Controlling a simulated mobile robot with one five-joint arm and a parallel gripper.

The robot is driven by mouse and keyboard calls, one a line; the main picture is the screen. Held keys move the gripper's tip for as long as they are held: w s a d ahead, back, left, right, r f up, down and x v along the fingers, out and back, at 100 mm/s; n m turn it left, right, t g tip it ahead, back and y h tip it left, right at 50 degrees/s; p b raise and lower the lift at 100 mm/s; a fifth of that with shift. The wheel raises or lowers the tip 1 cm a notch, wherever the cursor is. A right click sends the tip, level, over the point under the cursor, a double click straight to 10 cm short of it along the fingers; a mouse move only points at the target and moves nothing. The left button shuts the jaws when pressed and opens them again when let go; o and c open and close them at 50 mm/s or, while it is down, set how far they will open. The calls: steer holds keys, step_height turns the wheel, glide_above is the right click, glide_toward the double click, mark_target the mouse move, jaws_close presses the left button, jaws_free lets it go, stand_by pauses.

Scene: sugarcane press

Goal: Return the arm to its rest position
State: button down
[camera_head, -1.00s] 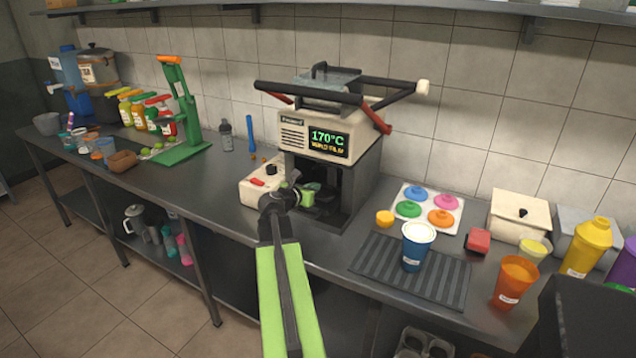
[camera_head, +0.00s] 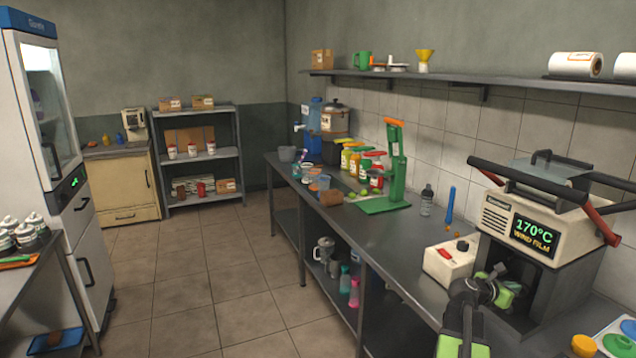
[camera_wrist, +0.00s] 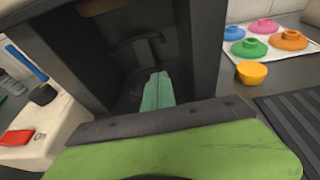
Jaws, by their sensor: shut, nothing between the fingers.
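My gripper (camera_head: 503,285) is at the lower right in the head view, in front of the open lower bay of the cup sealing machine (camera_head: 548,215). The machine's display reads 170°C. In the wrist view the green fingertips (camera_wrist: 158,92) are together, with nothing seen between them, and point into the dark bay (camera_wrist: 125,60). I cannot tell whether they touch anything inside. My green arm link runs down to the bottom edge of the head view.
A white box with a red switch (camera_head: 449,260) stands left of the machine. An orange cup (camera_wrist: 252,72) and a tray of coloured lids (camera_wrist: 282,52) are to its right. A green press (camera_head: 392,170) stands farther along the counter. Open tiled floor (camera_head: 190,290) lies left.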

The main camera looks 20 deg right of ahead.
steer(key=w+a+n+t, duration=0.1)
steer(key=w+a, duration=0.4)
steer(key=w, duration=0.1)
steer(key=w+a+f+n+t+y, duration=0.1)
steer(key=w+a+t, duration=0.1)
steer(key=w+a, duration=0.4)
steer(key=w+a+n+t, duration=0.1)
steer(key=w+a, duration=0.5)
steer(key=w, duration=0.1)
steer(key=shift+f, duration=0.35)
steer(key=w+a+f+m+t+y, duration=0.1)
steer(key=w+a+f+m+y, duration=0.2)
steer(key=a, duration=1.1)
steer(key=w+a+f+m+y, duration=0.1)
steer(key=w+a+f+y, duration=0.3)
steer(key=a, duration=1)
steer(key=s+a+f+m+g+y, duration=0.1)
steer(key=s+a+f+m, duration=0.15)
steer(key=a, duration=0.35)
steer(key=s+a+f+m+y, duration=0.1)
steer(key=a+f+m, duration=0.15)
steer(key=a, duration=0.35)
steer(key=s+a+f+m+g+y, duration=0.3)
steer(key=s+a+m+g+y, duration=0.1)
steer(key=s+a+m, duration=0.7)
step_height(320, 180, up, 12)
steer(key=w+d+m+p, duration=0.1)
steer(key=w+p, duration=0.1)
steer(key=p, duration=1)
steer(key=shift+w, duration=0.15)
